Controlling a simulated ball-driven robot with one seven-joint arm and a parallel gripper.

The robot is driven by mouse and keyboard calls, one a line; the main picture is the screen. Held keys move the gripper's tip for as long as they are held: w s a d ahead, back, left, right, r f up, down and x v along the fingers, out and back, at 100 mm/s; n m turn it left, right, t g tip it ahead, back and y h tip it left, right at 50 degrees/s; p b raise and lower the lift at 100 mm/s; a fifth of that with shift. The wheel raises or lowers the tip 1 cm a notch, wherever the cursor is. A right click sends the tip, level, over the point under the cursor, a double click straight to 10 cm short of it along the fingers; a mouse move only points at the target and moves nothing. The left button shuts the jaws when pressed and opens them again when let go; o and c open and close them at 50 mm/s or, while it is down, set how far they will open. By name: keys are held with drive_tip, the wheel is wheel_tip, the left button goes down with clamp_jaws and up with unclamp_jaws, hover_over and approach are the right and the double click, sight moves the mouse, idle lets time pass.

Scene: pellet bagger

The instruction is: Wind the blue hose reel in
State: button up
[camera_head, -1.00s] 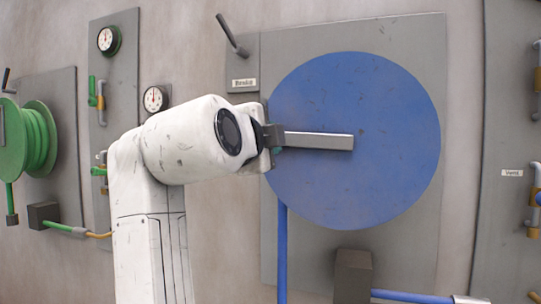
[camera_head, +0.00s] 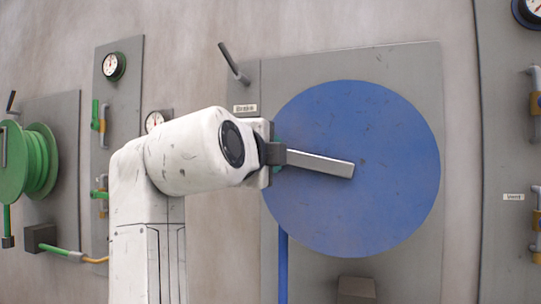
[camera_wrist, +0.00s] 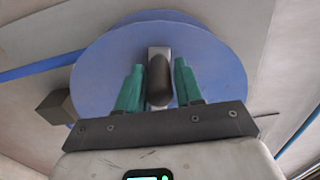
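The blue hose reel (camera_head: 385,200) is a large blue disc on a grey panel. Its grey metal crank arm (camera_head: 322,164) runs from the middle of the disc to the left, its outer end slightly higher than the hub. In the wrist view, the dark crank handle (camera_wrist: 160,82) stands between the two teal fingers of my gripper (camera_wrist: 160,88), which lie close along both sides of it. My gripper (camera_head: 277,155) is at the disc's left edge in the head view; my wrist hides most of the fingers and the handle there.
A dark lever (camera_head: 233,63) above a small label plate sits up left of the reel. A blue hose (camera_head: 283,268) runs down from the disc; a dark box (camera_head: 356,289) is below. A green reel (camera_head: 38,160) and gauge panels are left, another pipe panel (camera_head: 508,245) right.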

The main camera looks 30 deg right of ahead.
drive_tip(key=shift+o, duration=1.4)
drive_tip(key=v, duration=1)
drive_tip(key=shift+s+a, duration=0.25)
drive_tip(key=shift+a, duration=0.05)
